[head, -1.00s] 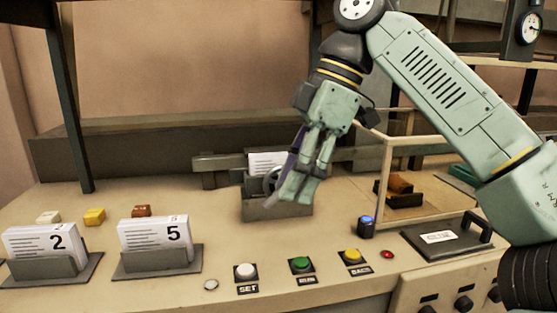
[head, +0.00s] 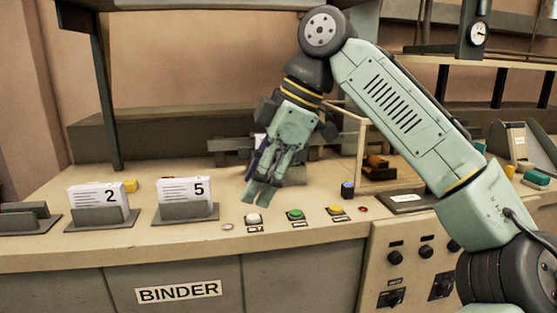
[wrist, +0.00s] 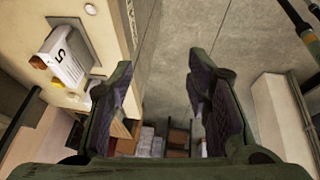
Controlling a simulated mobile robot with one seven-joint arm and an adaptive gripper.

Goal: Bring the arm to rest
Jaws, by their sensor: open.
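My gripper (head: 258,190) hangs from my raised arm above the binder counter (head: 60,252) in the head view, fingers pointing down and slightly left. In the wrist view, my gripper (wrist: 170,75) shows two fingers well apart with nothing between them, only grey floor beyond. A card stack marked 5 (head: 186,190) stands in its holder left of the gripper, and the same stack shows at the upper left of the wrist view (wrist: 65,60). A stack marked 2 (head: 98,198) stands further left. My gripper partly hides the machine behind it.
White (head: 254,219), green (head: 295,215) and yellow (head: 336,211) buttons line the counter's front edge beside the gripper. A pale frame (head: 361,150) and a blue-topped knob (head: 347,189) are to the right. An empty holder (head: 28,218) sits at far left.

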